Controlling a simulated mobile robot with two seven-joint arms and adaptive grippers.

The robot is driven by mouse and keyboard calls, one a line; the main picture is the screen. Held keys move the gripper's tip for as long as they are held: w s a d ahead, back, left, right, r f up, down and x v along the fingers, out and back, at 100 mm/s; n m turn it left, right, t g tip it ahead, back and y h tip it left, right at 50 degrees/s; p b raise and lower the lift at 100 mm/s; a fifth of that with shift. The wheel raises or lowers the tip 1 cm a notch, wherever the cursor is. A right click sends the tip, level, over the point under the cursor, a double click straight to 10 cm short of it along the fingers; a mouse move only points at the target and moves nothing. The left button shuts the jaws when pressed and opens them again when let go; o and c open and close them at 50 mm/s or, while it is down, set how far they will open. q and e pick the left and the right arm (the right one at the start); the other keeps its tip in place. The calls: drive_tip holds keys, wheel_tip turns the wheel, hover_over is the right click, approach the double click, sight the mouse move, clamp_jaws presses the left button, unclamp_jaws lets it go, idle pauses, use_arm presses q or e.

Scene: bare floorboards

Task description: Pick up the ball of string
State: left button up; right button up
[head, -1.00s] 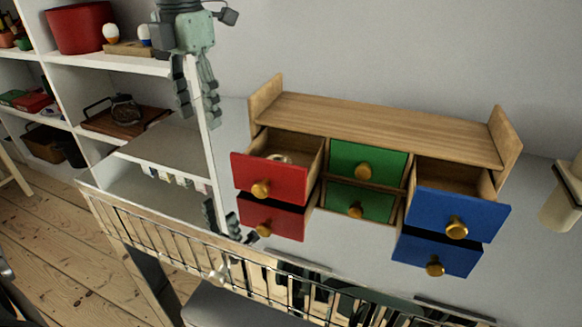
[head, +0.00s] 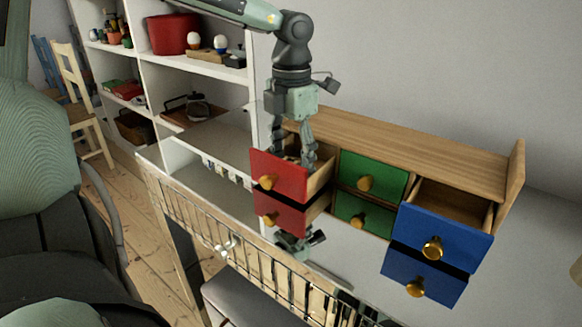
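The wooden drawer cabinet (head: 410,155) has its top red drawer (head: 278,176) pulled out. My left gripper (head: 297,160) points down into this drawer from above. Its two fingers stand apart, one toward each side of the drawer, and the tips are partly hidden behind the red front. I cannot make out the ball of string now, as the fingers and drawer front cover the inside; a small pale thing showed in this drawer earlier. My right gripper is not in view.
The top blue drawer (head: 440,234) is also pulled out, and its visible inside looks empty. Green drawers (head: 372,178) sit between. A white shelf unit (head: 200,69) stands close at the left. The glossy surface below seems to mirror my gripper.

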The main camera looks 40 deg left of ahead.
use_arm(q)
drive_tip(key=shift+f, duration=0.25)
drive_tip(key=c, duration=1.2)
drive_tip(key=shift+r, duration=0.1)
